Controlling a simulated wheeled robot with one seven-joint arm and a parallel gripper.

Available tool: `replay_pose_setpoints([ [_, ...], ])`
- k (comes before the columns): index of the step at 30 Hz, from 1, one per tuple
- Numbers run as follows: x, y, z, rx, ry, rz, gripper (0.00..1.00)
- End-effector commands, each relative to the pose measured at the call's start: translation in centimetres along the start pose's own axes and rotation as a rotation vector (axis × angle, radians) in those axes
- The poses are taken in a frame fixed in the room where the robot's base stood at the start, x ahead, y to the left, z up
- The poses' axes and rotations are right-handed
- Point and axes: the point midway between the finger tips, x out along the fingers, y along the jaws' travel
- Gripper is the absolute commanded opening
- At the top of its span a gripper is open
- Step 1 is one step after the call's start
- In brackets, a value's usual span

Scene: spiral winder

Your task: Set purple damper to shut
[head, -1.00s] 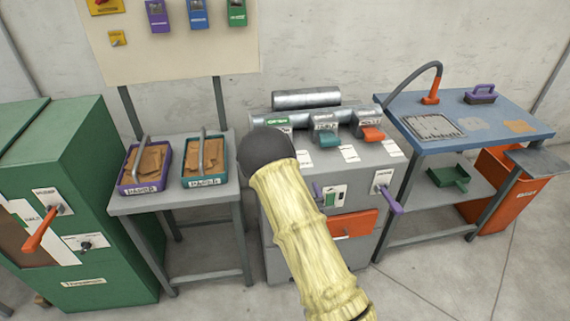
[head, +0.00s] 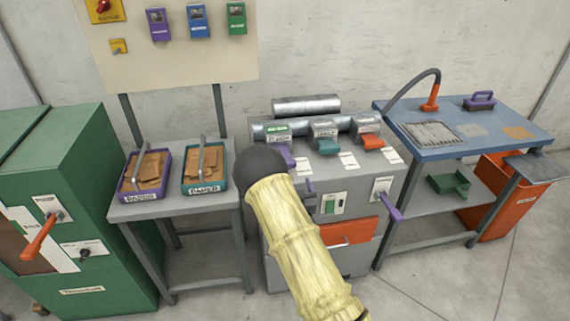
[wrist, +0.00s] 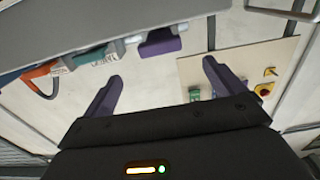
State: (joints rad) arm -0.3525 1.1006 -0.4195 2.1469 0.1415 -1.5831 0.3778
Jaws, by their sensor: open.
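The purple damper's handle (head: 288,157) is on the left of the pipe on top of the grey machine, partly hidden behind my arm in the head view. In the wrist view the purple handle (wrist: 160,43) shows beyond my fingertips, nearly centred between them in the picture. My gripper (wrist: 164,84) is open and empty, with a gap to the handle. In the head view my arm hides the gripper. I cannot tell the damper's exact setting.
The teal damper (head: 328,146) and orange damper (head: 372,142) sit to the right on the same pipe. A purple lever (head: 388,206) sticks out of the machine's front right. A table with two trays (head: 130,210) stands to the left, a blue-topped bench (head: 485,135) to the right.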

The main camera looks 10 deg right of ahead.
Motion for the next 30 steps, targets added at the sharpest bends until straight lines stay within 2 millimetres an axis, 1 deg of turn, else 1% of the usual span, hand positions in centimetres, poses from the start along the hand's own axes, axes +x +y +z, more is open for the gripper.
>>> replay_pose_setpoints([
  [3, 1.9, 0.1, -0.1, -0.001, 0.003, 0.000, 0.95],
  [18, 9.3, 0.1, -0.1, -0.001, 0.003, 0.001, 0.95],
  [24, 11.2, 0.1, -0.1, 0.000, 0.002, 0.001, 0.95],
  [30, 11.5, 0.1, 0.0, 0.000, 0.000, 0.002, 0.95],
])
